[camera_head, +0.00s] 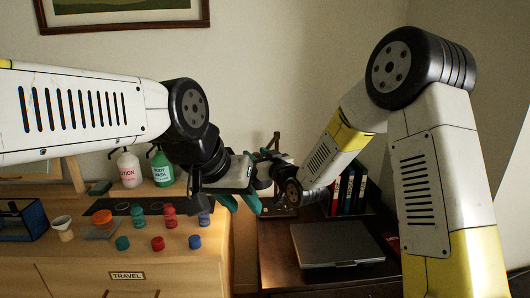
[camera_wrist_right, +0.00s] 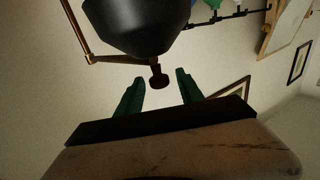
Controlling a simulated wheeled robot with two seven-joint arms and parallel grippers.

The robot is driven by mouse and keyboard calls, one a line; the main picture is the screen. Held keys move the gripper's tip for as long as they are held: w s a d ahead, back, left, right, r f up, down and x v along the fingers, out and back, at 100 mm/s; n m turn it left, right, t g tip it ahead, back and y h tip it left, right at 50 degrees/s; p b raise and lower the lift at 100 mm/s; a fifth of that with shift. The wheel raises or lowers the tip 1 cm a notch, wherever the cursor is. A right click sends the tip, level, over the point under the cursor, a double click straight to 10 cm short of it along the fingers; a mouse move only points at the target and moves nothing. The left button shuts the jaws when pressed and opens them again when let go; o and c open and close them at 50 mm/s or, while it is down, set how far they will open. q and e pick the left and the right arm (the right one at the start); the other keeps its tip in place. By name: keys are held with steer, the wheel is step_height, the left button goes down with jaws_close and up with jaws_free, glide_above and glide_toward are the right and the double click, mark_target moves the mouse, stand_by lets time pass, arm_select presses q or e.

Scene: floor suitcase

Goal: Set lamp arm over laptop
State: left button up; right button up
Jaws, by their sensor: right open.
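The closed grey laptop (camera_head: 335,244) lies on the dark desk in the head view. In the right wrist view, the lamp's black shade (camera_wrist_right: 140,25) fills the top, with a thin brass arm (camera_wrist_right: 76,30) at its left. A small dark knob (camera_wrist_right: 158,79) below the shade appears between the fingertips of my right gripper (camera_wrist_right: 160,75). That gripper is open; contact with the knob cannot be told. In the head view, the lamp is mostly hidden behind my grippers. My left gripper (camera_head: 240,205) has its teal fingers apart, pointing down, left of the laptop.
Several books (camera_head: 347,190) stand behind the laptop. A wooden dresser (camera_head: 150,255) at the left carries a lotion bottle (camera_head: 129,168), a body wash bottle (camera_head: 161,167) and several small coloured bottles. The desk around the laptop is mostly clear. A framed picture (camera_head: 120,12) hangs above.

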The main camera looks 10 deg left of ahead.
steer(key=shift+x, duration=1.8)
jaws_close()
